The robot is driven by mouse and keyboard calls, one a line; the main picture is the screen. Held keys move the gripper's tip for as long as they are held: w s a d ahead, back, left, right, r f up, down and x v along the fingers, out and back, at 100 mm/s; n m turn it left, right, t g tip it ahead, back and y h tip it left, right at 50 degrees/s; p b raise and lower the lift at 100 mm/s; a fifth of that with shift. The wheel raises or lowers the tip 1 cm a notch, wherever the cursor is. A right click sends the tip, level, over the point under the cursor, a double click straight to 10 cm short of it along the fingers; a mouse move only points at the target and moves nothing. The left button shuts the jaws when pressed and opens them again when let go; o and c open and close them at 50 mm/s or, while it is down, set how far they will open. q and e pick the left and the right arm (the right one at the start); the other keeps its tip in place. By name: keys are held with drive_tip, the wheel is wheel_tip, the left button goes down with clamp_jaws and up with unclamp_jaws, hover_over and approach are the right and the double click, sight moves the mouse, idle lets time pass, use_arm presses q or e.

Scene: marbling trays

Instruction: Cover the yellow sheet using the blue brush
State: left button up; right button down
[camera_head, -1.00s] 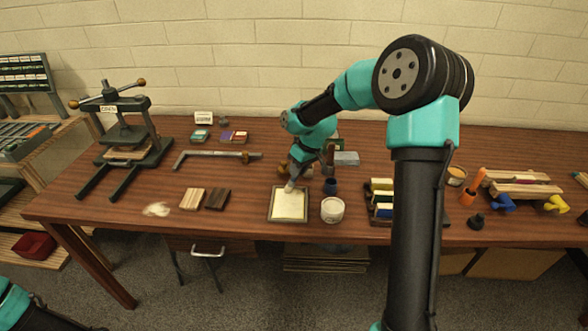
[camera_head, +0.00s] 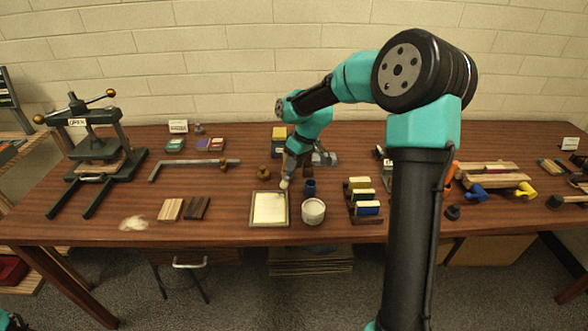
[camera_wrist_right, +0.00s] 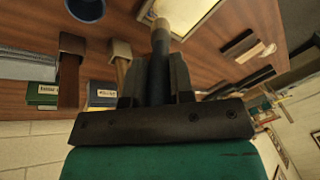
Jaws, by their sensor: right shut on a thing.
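A corner of that tray (camera_wrist_right: 203,22) shows in the wrist view. My right gripper (camera_head: 287,172) is shut on a brush, whose pale tip (camera_head: 284,184) points down near the tray's back right corner. In the wrist view, the brush handle (camera_wrist_right: 160,62) looks dark bluish between the fingers. I cannot tell whether the tip touches anything. My left gripper is out of view; only a bit of my left arm shows at bottom left.
A dark blue cup (camera_head: 309,188) and a white tub (camera_head: 313,211) stand right of the tray. A brass knob-like piece (camera_head: 263,173) stands behind it. A block rack (camera_head: 363,200) is farther right. Wood blocks (camera_head: 171,209) lie left, with bare table between.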

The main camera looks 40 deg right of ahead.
drive_tip(key=shift+r, duration=2)
drive_tip(key=shift+f, duration=0.1)
drive_tip(key=shift+f, duration=0.3)
drive_tip(key=shift+w+a+r, duration=0.1)
drive_tip(key=shift+r, duration=0.2)
